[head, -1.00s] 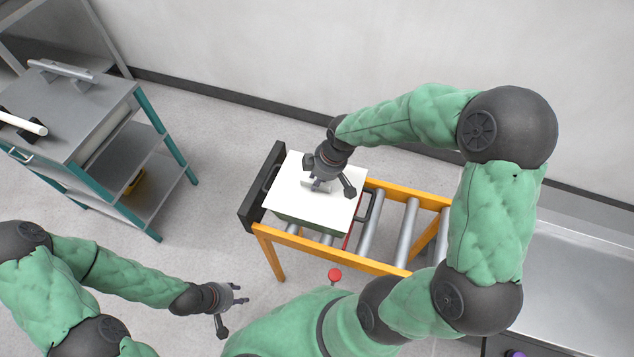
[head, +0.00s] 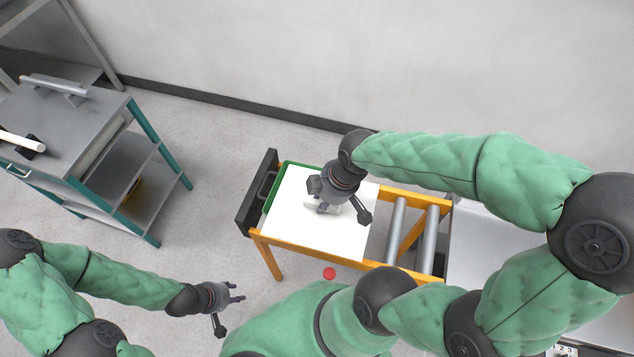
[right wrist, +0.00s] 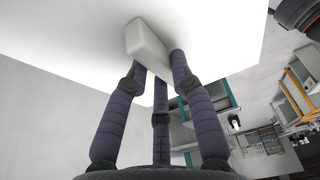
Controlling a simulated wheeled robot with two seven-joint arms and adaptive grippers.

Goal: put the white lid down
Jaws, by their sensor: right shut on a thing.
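The white lid (head: 310,232) is a flat white plate with a small block handle (right wrist: 148,46) on top. My right gripper (head: 329,203) is shut on that handle. The lid hangs above the green box (head: 274,188) on the roller conveyor and is offset to the right. Only the box's left and back rim shows; the lid hides the rest. In the right wrist view the lid (right wrist: 50,38) fills the upper left, with the fingers (right wrist: 154,68) closed around the handle. My left gripper (head: 238,293) is open and empty over the floor at lower left.
The orange-framed roller conveyor (head: 412,270) has bare rollers to the right of the lid and a black end stop (head: 258,195) at its left. A grey cart (head: 75,125) with teal legs stands at left.

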